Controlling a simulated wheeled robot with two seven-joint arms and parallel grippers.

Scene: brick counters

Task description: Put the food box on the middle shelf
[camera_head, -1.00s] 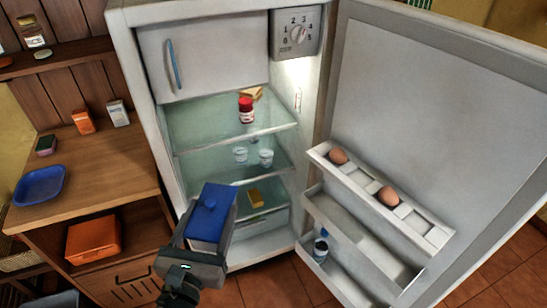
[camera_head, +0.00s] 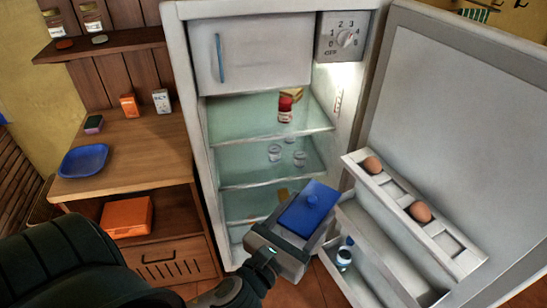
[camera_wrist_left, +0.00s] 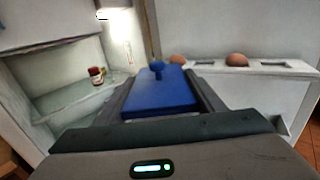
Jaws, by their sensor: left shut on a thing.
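The food box has a blue lid with a small knob (camera_head: 311,207) and a grey body. My left gripper (camera_head: 290,235) is shut on the food box and holds it in front of the open fridge's lower part, near the door racks. In the left wrist view the blue lid (camera_wrist_left: 160,92) sits between the two fingers. The middle shelf (camera_head: 245,172) of the fridge holds a few clear cups (camera_head: 275,153) towards its right. My right gripper is not in view.
The top shelf (camera_head: 240,122) holds a red-capped jar (camera_head: 285,110) and a yellow item. The open door (camera_head: 460,120) stands right, its racks carrying eggs (camera_head: 420,211) and a bottle (camera_head: 344,256). The left part of the middle shelf is clear. A wooden counter (camera_head: 150,150) stands left.

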